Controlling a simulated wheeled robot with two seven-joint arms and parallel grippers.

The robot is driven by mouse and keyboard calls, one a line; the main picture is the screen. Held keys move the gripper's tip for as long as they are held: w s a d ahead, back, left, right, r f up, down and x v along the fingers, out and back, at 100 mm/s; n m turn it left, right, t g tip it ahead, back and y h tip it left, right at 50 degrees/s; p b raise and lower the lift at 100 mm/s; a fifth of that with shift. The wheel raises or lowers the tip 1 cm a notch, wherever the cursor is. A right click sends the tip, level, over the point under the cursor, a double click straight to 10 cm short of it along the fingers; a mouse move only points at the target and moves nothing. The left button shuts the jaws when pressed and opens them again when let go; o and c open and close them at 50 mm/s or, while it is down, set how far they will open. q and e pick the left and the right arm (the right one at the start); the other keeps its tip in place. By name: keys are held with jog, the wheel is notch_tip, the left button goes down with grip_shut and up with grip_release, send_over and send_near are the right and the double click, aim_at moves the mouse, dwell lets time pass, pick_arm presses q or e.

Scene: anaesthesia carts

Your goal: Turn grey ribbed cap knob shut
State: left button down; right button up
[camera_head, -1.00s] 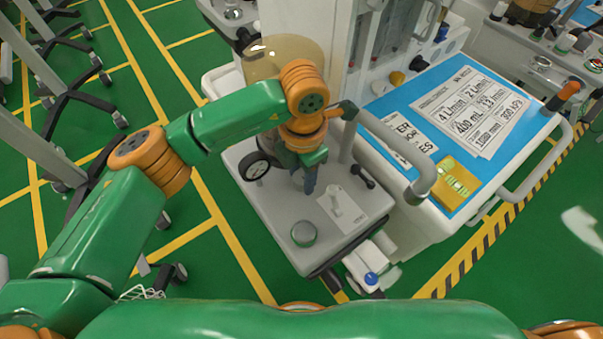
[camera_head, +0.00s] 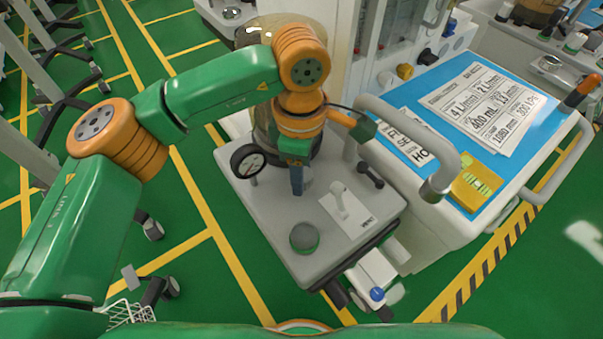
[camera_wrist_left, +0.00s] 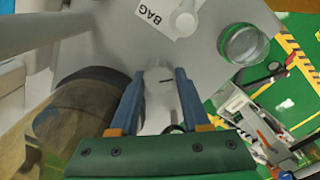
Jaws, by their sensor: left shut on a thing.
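A pale grey knob (camera_wrist_left: 160,95) stands on the cart top between the two blue fingers of my left gripper (camera_wrist_left: 159,95) in the left wrist view. I take it for the grey ribbed cap knob; its ribs are too small to make out. The fingers are shut on its sides. In the head view my left gripper (camera_head: 297,182) points down at the grey cart top (camera_head: 275,205), and its fingers mostly hide the knob. My right gripper is in neither current view.
A lever switch (camera_head: 343,201) on a white label and a round cap (camera_head: 304,236) sit nearby on the cart top. A black-rimmed wheel-like part (camera_head: 248,160) and a brown-tinted cylinder (camera_wrist_left: 70,125) stand close to the gripper. A curved rail (camera_head: 438,165) is at right.

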pick_arm(q)
jog(key=m, duration=0.3)
jog(key=shift+m, duration=0.4)
jog(key=shift+w+m+b, duration=0.1)
jog(key=shift+m+b, duration=0.2)
jog(key=shift+m, duration=2)
jog(key=shift+c, duration=1.8)
grip_release()
notch_tip(320, 180, up, 7)
jog(key=shift+r, duration=0.1)
jog(key=shift+a, duration=0.1)
